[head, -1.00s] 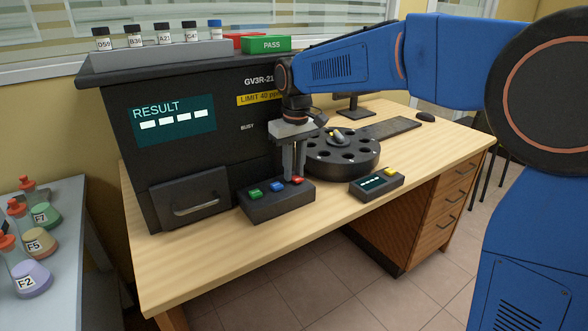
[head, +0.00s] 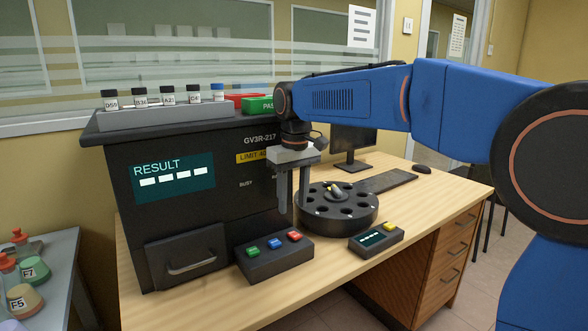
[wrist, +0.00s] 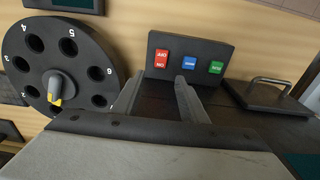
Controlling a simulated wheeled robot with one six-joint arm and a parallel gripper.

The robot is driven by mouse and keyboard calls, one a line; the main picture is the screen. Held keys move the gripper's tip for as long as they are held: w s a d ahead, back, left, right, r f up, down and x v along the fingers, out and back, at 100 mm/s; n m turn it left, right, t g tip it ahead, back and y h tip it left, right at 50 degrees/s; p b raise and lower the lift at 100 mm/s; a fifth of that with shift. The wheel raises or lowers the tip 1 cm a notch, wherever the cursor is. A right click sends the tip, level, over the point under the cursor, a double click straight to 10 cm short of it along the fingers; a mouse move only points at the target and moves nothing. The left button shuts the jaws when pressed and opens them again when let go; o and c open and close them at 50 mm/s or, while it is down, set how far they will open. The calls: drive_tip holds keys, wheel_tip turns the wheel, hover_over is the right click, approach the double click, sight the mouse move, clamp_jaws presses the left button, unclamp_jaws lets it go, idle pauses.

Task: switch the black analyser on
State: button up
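The black analyser (head: 215,160) stands on the wooden desk, with a display (head: 174,178) reading RESULT above several white blocks. A dark control box (head: 275,262) in front of it carries a green button (head: 252,251), a blue button (head: 274,243) and a red rocker switch (head: 294,236). In the wrist view the red switch (wrist: 162,58) has upside-down lettering that looks like ON and OFF. My gripper (head: 293,210) points down, empty, its fingers apart with a gap. It appears above and behind the red switch, not touching it. In the wrist view its fingertips (wrist: 159,80) show below the switch.
A black numbered carousel (head: 337,208) stands close to the right of my gripper. A small display unit (head: 376,238) with a yellow button sits in front. A drawer handle (head: 192,266) projects at the analyser's front. Vials stand in a rack (head: 160,117) on top.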

wheel_tip(320, 180, up, 9)
drive_tip(key=shift+s+d+r, duration=0.15)
drive_tip(key=shift+s, duration=0.1)
idle(0.3)
drive_tip(key=s+d+f+m+t, duration=0.1)
drive_tip(key=s+d+f+m, duration=0.15)
drive_tip(key=s+d, duration=0.6)
drive_tip(key=s+d+f+m+t, duration=0.1)
drive_tip(key=s+d+f, duration=0.35)
drive_tip(key=d, duration=0.65)
drive_tip(key=s+d+f+m+t, duration=0.1)
drive_tip(key=s+d+f, duration=0.4)
drive_tip(key=s+f, duration=0.3)
drive_tip(key=s+d+f+m+t, duration=0.1)
drive_tip(key=s+d+f+m, duration=0.1)
drive_tip(key=s+d+f, duration=0.3)
drive_tip(key=s+f, duration=0.4)
drive_tip(key=shift+s, duration=0.25)
